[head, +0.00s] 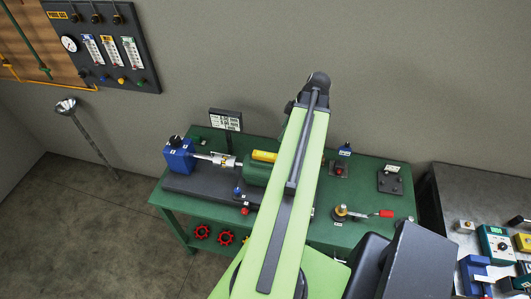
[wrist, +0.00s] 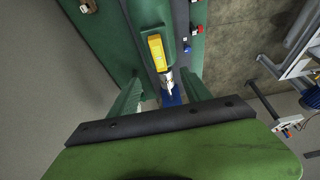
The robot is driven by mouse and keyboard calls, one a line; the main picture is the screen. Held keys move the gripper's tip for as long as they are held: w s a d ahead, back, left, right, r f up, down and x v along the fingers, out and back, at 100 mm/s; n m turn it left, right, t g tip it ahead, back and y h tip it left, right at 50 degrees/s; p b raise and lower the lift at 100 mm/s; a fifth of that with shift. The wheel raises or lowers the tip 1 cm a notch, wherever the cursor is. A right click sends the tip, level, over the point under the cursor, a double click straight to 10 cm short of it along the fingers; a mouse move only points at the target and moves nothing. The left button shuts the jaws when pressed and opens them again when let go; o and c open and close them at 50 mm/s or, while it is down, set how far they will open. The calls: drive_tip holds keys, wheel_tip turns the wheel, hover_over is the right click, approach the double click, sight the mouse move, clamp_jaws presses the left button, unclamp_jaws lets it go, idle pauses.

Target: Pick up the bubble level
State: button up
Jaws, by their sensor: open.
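The bubble level (head: 265,156) looks like a small yellow bar lying on top of the green cylindrical body (head: 257,172) of the machine on the green table. In the wrist view the bubble level (wrist: 157,52) shows beyond my fingers, near the middle top. My gripper (wrist: 160,78) is open, with one green finger on each side of the picture and nothing between them. In the wrist view the level lies ahead of the gap between the fingers, apart from them. In the head view my green arm hides my gripper and part of the table.
A blue block (head: 179,158) stands at the machine's left end, with a display (head: 225,120) behind. A small gauge with a red handle (head: 386,213) is on the table's right. A grey bench (head: 465,190) with several devices stands further right. Open floor lies left.

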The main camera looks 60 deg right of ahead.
drive_tip(key=b, duration=1.1)
hover_over(267, 154)
drive_tip(key=s, duration=0.3)
drive_tip(key=f, duration=1.1)
drive_tip(key=shift+w+d+f, duration=0.15)
drive_tip(key=shift+w+f, duration=0.05)
drive_tip(key=shift+f, duration=0.1)
drive_tip(key=shift+w+r, duration=0.1)
drive_tip(key=b+x, duration=0.5)
drive_tip(key=shift+d+f, duration=0.15)
drive_tip(key=shift+f, duration=0.1)
drive_tip(key=shift+w+r, duration=0.1)
drive_tip(key=shift+r, duration=0.1)
clamp_jaws()
